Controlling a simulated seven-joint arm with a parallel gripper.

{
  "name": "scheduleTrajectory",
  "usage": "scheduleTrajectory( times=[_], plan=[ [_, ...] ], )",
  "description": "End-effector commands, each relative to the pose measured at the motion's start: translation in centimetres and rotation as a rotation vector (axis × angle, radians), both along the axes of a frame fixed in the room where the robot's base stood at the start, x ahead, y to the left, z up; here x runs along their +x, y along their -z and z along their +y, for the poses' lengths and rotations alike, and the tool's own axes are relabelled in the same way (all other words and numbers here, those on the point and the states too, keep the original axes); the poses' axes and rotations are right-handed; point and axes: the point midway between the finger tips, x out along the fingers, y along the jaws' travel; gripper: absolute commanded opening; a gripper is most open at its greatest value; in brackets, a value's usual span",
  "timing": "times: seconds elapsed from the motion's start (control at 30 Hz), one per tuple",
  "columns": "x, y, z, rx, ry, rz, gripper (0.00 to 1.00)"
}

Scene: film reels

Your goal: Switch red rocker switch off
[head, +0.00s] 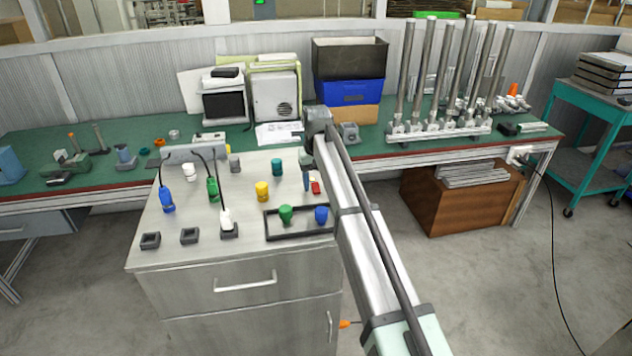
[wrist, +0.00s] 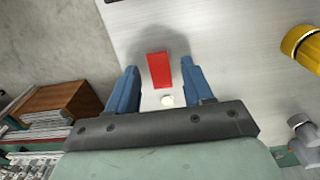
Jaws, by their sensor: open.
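The red rocker switch (head: 315,187) is on the top of the metal cabinet (head: 160,252), near its right edge. In the wrist view the red switch (wrist: 160,70) is a tilted red rectangle between and just beyond my fingertips. My gripper (wrist: 157,78) is open, with one blue finger on each side of the switch and nothing held. In the head view my gripper (head: 306,180) is over the right side of the cabinet top, and my arm hides part of that area. I cannot tell whether the fingers touch the surface.
A black tray (head: 300,236) with a green knob (head: 286,214) and a blue knob (head: 321,214) lies in front of the switch. A yellow knob (head: 262,191) and a teal knob (head: 277,166) stand to its left. Cabled plugs, including a green one (head: 213,189), stand farther left.

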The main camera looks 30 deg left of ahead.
Motion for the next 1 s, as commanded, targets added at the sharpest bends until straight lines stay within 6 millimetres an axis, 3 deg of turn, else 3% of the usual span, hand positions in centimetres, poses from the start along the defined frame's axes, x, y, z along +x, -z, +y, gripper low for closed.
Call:
scheduleTrajectory(
  times=[0.13,0.67,1.0],
  plan=[
    [0.0,-0.02,0.0,0.0,0.0,0.0,0.5],
    [-0.02,-0.05,0.01,0.0,0.0,0.0,0.0],
    [0.37,-0.04,0.4,-0.068,0.0,0.069,0.0]
  ],
)
